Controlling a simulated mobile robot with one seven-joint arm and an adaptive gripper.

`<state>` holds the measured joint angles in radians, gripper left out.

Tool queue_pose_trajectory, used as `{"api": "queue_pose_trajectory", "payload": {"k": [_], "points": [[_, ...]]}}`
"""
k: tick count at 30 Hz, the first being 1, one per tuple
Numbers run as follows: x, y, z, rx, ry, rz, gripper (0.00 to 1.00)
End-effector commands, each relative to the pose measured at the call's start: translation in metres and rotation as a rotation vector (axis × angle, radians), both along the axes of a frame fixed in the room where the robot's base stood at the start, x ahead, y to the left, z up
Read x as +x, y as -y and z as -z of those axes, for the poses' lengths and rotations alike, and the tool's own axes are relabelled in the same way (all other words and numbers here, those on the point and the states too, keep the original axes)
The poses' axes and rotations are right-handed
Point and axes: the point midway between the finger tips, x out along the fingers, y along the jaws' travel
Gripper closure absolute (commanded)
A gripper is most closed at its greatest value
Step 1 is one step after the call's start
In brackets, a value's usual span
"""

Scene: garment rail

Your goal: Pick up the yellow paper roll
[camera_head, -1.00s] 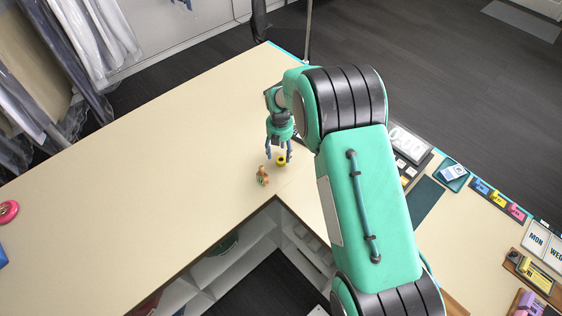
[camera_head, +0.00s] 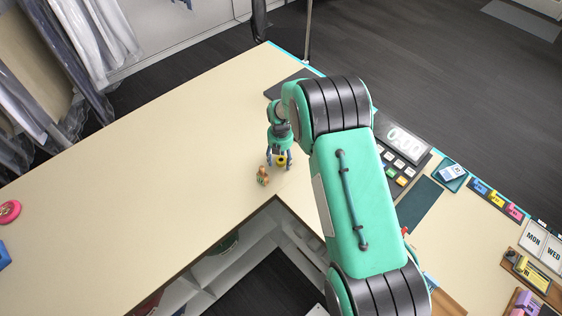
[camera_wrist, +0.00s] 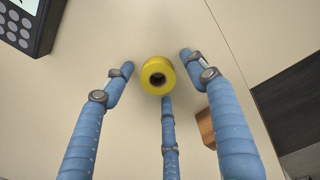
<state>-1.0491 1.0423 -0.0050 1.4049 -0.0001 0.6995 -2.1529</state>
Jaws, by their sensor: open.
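The yellow paper roll (camera_head: 281,161) stands on the cream counter near its inner corner, with its dark core hole showing from above. In the wrist view the roll (camera_wrist: 158,75) lies between the spread blue fingers of my gripper (camera_wrist: 158,82). Two fingers are at its left and right sides, and a third reaches up to its lower edge. Gaps show between the roll and the two side fingers; I cannot tell whether the third touches it. In the head view my gripper (camera_head: 279,162) is open around the roll and partly hides it.
A small brown figure (camera_head: 263,176) stands just left of the roll; a brown block-like part (camera_wrist: 206,128) shows beside the right finger. A dark keypad device (camera_head: 403,160) lies to the right behind my arm. The counter (camera_head: 150,190) is clear to the left. Its inner edge is close by.

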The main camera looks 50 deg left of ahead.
Motion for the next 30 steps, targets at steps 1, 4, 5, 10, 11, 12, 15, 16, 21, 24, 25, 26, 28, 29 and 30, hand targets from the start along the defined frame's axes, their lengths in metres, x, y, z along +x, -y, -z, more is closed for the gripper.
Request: {"api": "queue_pose_trajectory", "payload": {"k": [1,4,5,10,11,12,15,16,21,24,25,26,28,29,30], "points": [[0.0000,0.0000,0.0000,0.000,0.000,0.000,0.43],[0.0000,0.0000,-0.0001,0.000,0.000,0.000,0.43],[0.0000,0.0000,-0.0001,0.000,0.000,0.000,0.43],[0.0000,0.0000,-0.0001,0.000,0.000,0.000,0.47],[0.0000,0.0000,-0.0001,0.000,0.000,0.000,0.53],[0.0000,0.0000,-0.0001,0.000,0.000,0.000,0.61],[0.0000,0.0000,-0.0001,0.000,0.000,0.000,0.81],[0.0000,0.0000,-0.0001,0.000,0.000,0.000,0.85],[0.0000,0.0000,-0.0002,0.000,0.000,0.000,0.85],[0.0000,0.0000,-0.0002,0.000,0.000,0.000,0.85],[0.0000,0.0000,-0.0003,0.000,0.000,0.000,0.85],[0.0000,0.0000,-0.0003,0.000,0.000,0.000,0.85],[0.0000,-0.0001,-0.0008,0.000,0.000,0.000,0.85],[0.0001,-0.0001,-0.0013,0.000,0.000,0.000,0.85],[0.0001,-0.0001,-0.0020,0.000,0.000,0.000,0.85]]}}
